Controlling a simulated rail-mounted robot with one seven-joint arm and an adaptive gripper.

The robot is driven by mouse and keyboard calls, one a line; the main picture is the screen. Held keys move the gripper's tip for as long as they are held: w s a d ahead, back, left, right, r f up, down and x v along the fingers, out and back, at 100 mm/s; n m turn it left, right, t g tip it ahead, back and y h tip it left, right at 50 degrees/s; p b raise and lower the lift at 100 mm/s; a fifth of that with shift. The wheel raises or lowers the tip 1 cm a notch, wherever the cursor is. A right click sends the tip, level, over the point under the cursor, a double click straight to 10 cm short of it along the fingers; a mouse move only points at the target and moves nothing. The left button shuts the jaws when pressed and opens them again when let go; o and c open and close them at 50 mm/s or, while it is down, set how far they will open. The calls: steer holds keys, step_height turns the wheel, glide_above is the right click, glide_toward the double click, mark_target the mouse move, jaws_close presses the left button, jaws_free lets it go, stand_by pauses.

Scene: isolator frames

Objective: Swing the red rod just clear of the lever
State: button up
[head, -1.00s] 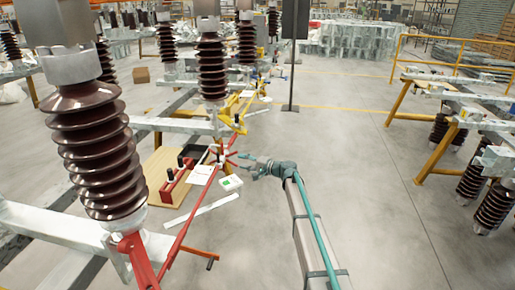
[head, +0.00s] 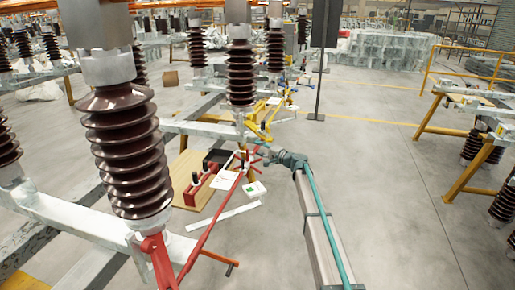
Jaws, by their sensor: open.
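The long thin red rod (head: 212,222) runs from the foot of the nearest brown insulator up to a cluster of small red parts in mid-picture. A thicker red lever-like piece (head: 159,262) hangs under that insulator, beside the rod's near end. Whether rod and lever touch at either end is too small to tell. My gripper (head: 262,153) is at the end of my grey-green arm, just right of the red cluster (head: 249,158) at the rod's far end. It is open; its fingers are small, and I cannot see whether the rod lies between them.
The brown ribbed insulator (head: 127,150) stands on a pale steel beam (head: 75,222) at left. A wooden board (head: 188,186) with a red tool block (head: 200,187) and a white box (head: 255,189) lie near the rod. Open grey floor (head: 400,190) is on the right.

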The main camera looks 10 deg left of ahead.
steer(key=shift+w+a, duration=0.25)
steer(key=shift+a, duration=0.2)
steer(key=shift+c, duration=0.4)
jaws_close()
